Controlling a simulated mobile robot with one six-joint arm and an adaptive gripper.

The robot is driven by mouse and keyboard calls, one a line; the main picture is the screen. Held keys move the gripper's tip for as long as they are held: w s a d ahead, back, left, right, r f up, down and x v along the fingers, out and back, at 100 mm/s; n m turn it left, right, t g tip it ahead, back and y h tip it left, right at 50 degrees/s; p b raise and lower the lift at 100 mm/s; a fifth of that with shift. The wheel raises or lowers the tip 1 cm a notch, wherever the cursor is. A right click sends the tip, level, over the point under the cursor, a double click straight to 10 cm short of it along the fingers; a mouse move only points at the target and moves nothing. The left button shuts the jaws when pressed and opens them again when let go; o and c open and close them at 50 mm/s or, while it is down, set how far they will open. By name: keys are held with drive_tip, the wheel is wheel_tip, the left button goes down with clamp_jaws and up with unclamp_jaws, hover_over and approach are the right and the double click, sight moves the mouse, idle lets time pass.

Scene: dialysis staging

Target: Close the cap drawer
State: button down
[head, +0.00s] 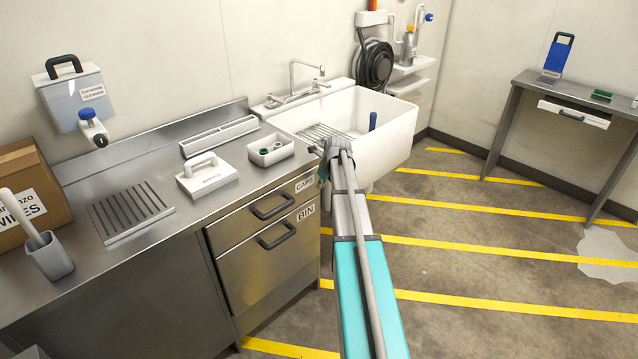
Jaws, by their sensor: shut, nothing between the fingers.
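The cap drawer (234,226) is the upper steel drawer under the counter, with a dark bar handle (272,206) and a "CAPS" label at its right end. Its front looks flush, or nearly so, with the drawer below; a small gap cannot be told from this angle. My gripper (320,160) is at the far end of my arm, to the right of the drawer's label, in front of the sink's left front corner. It is shut and empty, apart from the handle. My wrist hides part of its fingers.
The bin drawer (265,272) with its own handle is just below. A white sink (385,132) stands right of the counter (95,185). A small tray (270,151) and a white handled block (207,178) sit near the counter edge.

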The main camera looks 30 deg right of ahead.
drive_tip(key=s+p+v, duration=0.1)
drive_tip(key=p+v, duration=0.8)
drive_tip(key=v, duration=0.1)
drive_tip(key=shift+s, duration=0.4)
drive_tip(key=shift+r, duration=0.1)
idle(0.6)
drive_tip(key=s+a+r+n+g+p, duration=0.1)
drive_tip(key=s+a+r+n+p, duration=0.15)
drive_tip(key=a+n, duration=0.7)
drive_tip(key=s+a+r+n+g+p, duration=0.1)
drive_tip(key=s+a+r+n+p, duration=0.15)
drive_tip(key=a+n, duration=0.75)
drive_tip(key=s+a+r+n+g+p, duration=0.1)
drive_tip(key=s+a+n+p, duration=0.1)
drive_tip(key=s+a+n, duration=0.4)
drive_tip(key=s+a+r+n+g+p, duration=0.1)
drive_tip(key=s+a+r+n+p, duration=0.1)
drive_tip(key=s+a+n, duration=0.3)
drive_tip(key=a+n+p, duration=0.1)
drive_tip(key=a+n, duration=0.2)
drive_tip(key=a, duration=0.4)
drive_tip(key=shift+s+a+h, duration=0.35)
drive_tip(key=shift+s+h, duration=0.05)
